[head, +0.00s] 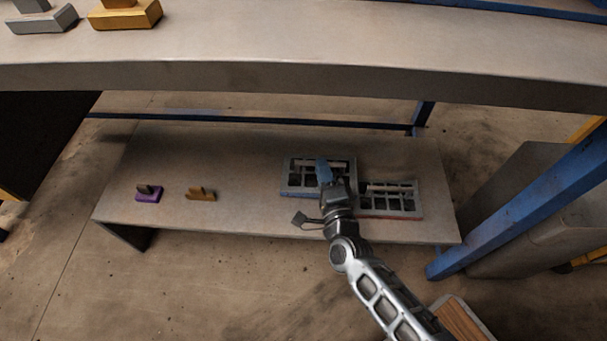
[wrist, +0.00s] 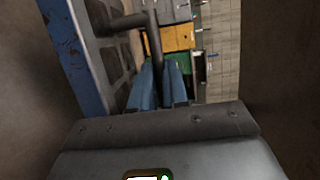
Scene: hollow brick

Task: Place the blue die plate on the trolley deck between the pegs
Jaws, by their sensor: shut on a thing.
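The blue die plate (head: 289,187), a grey grid with a blue edge, sits at the low shelf's middle right in the head view. Its blue side (wrist: 72,55) and grid face fill the left of the wrist view. My gripper (head: 323,170) reaches over this plate from the front right. Its blue fingers (wrist: 163,85) are shut on the plate's dark bar handle (wrist: 153,45). The fingers and wrist hide part of the plate in the head view. I cannot tell whether the plate still touches the shelf. No pegs are visible.
A red-edged die plate (head: 395,210) lies close on the right. Purple (head: 149,194) and orange (head: 201,194) pieces stand on the low shelf (head: 245,205). A blue post (head: 520,205) stands right. A wooden-topped surface (head: 462,318) shows at bottom.

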